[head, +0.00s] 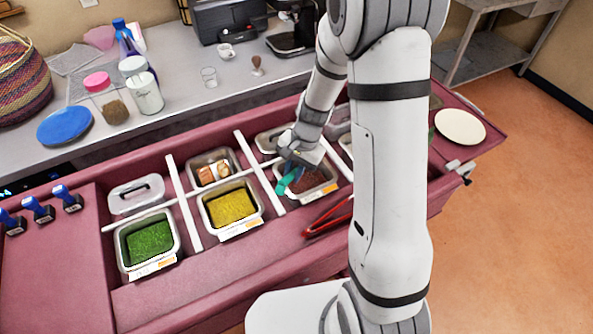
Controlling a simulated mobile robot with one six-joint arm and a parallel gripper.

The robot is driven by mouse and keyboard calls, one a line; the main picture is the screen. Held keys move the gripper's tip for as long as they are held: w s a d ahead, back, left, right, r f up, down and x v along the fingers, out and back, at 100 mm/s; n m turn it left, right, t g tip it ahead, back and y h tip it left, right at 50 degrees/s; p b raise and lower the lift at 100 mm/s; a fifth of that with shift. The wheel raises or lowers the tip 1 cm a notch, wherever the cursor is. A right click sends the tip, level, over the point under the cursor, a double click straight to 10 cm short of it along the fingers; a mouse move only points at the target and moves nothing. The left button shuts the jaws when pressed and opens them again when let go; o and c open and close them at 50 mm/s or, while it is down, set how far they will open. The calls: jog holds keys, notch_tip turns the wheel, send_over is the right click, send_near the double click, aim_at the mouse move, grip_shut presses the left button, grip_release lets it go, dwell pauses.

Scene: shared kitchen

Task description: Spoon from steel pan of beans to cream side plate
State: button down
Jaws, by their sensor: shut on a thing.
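The steel pan of beans (333,186) sits in the front row of the red counter, with dark reddish-brown contents. My gripper (290,168) is over the left part of this pan, shut on a teal spoon (286,184). The spoon slants down at the pan's left side; whether its tip touches the beans cannot be told. The cream side plate (460,127) lies flat and looks empty on the right end of the counter, beyond my arm. My arm hides part of the counter between pan and plate.
Pans of yellow food (230,208) and green food (150,241) stand to the left, between white dividers. Red tongs (328,218) lie in front of the bean pan. A blue plate (65,126), jars and a cup (226,51) stand on the grey back counter.

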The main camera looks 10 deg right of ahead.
jog(key=shift+t+h, duration=0.6)
jog(key=shift+t, duration=0.3)
jog(key=r+p, duration=0.1)
jog(key=s+a+r+p, duration=0.1)
jog(key=r, duration=0.1)
jog(key=s+r+p, duration=0.1)
jog(key=r, duration=0.1)
jog(key=shift+s+a, duration=0.1)
jog(key=shift+a, duration=0.05)
jog(key=shift+s+a+r+t+p, duration=0.25)
jog(key=shift+s+r+t+p, duration=0.1)
jog(key=shift+r+p, duration=0.25)
